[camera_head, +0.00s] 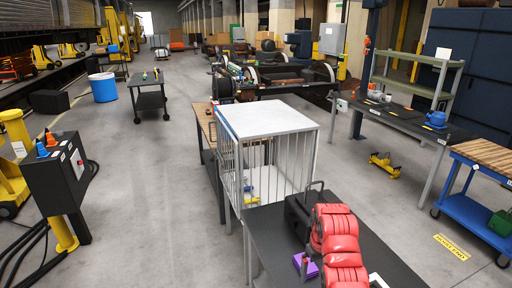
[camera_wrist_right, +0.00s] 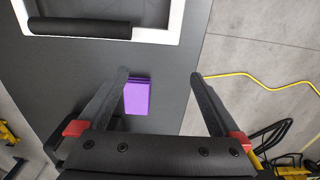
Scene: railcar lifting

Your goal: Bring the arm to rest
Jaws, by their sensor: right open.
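My right arm, with red padded segments, reaches over the dark table (camera_head: 262,222) in the head view. My right gripper (camera_wrist_right: 160,78) is open in the right wrist view, its two dark fingers spread with nothing held between them. A purple block (camera_wrist_right: 138,98) lies on the dark tabletop below, beside one finger in that view. The block also shows in the head view (camera_head: 311,270), partly hidden by my arm. My left gripper is not in view.
A black box (camera_head: 297,214) stands close to my arm. A white-topped wire cage (camera_head: 268,119) stands beyond the table. Open floor (camera_head: 165,215) lies to the left.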

